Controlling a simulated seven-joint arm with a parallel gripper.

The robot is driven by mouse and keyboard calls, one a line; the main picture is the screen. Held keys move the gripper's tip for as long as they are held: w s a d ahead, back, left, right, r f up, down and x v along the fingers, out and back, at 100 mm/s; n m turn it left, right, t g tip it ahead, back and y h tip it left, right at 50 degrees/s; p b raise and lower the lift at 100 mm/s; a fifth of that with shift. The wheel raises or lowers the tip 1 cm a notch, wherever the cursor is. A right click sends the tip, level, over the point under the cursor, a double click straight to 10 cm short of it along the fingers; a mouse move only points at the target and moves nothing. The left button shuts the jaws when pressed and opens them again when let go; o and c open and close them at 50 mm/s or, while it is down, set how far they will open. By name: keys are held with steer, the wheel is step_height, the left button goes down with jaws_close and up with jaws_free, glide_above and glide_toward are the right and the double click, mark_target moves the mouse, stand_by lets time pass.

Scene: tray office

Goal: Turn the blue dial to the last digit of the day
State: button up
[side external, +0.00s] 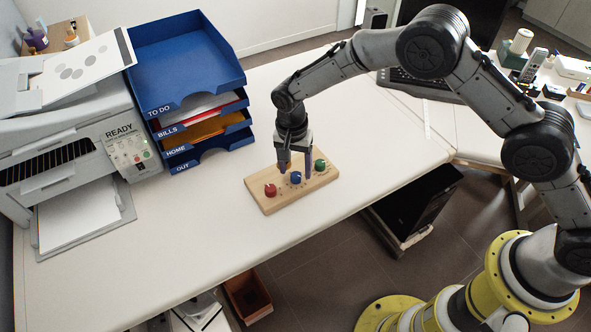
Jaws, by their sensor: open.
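The blue dial (295,178) is the middle of three dials on a light wooden board (267,204) lying on the white desk. A red dial (270,190) is to its left and a green dial (320,165) to its right. My gripper (296,174) points down over the board, open, with its fingers on either side of the blue dial. I cannot tell whether the fingers touch it. The digits around the dials and the blue dial's pointer are too small to read. I see no day or date that I can read.
A stack of blue trays (187,75), labelled TO DO, BILLS, HOME and OUT, stands behind the board to the left. A printer (75,125) showing READY is at the far left. A keyboard (425,88) lies at the back right. The desk around the board is clear.

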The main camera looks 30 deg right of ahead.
steer(key=shift+f, duration=0.75)
steer(key=shift+c, duration=0.3)
jaws_close()
